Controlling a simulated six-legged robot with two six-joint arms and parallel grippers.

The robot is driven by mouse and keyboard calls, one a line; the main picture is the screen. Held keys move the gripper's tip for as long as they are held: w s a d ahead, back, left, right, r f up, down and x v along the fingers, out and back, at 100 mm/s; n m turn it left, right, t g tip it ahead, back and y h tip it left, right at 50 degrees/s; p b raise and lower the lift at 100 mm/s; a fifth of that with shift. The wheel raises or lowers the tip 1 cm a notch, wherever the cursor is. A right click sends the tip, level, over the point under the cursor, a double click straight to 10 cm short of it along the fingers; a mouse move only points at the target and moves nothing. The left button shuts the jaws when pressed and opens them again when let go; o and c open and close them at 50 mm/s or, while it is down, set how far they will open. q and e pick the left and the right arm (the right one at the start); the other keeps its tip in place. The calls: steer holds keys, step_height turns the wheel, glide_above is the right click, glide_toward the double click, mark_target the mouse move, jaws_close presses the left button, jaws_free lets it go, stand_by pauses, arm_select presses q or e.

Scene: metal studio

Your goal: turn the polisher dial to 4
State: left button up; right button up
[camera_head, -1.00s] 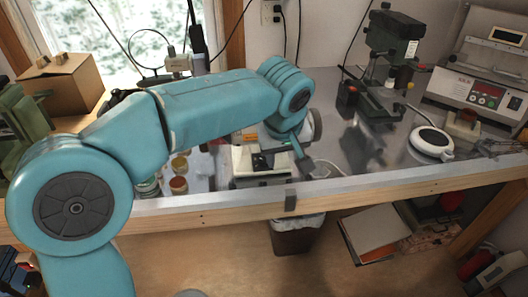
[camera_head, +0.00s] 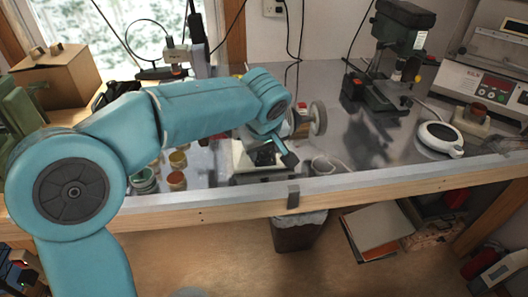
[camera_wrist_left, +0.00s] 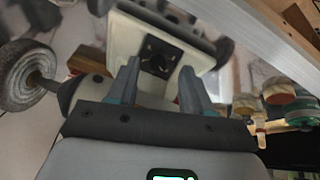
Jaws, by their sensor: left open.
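The polisher stands on the metal bench in the head view, with its pale base (camera_head: 240,160) low and its grey wheel (camera_head: 318,118) to the right. My left gripper (camera_head: 276,156) is over the front of the base and hides part of it. In the left wrist view the dark dial (camera_wrist_left: 158,60) sits on the polisher's pale panel (camera_wrist_left: 125,38). My left gripper (camera_wrist_left: 160,72) is open, with one finger towards each side of the dial. I cannot tell whether the fingers touch it. The dial's marks are not readable. My right gripper is out of view.
Small jars (camera_head: 176,180) stand left of the polisher. A drill press (camera_head: 395,50), a round white device (camera_head: 438,138) and a machine with a red display (camera_head: 490,85) stand farther right. The bench's wooden front edge (camera_head: 380,194) runs below.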

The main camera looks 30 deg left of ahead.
mark_target(265, 155)
arm_select(q)
steer(key=shift+x, duration=1.15)
steer(key=shift+c, duration=0.3)
jaws_close()
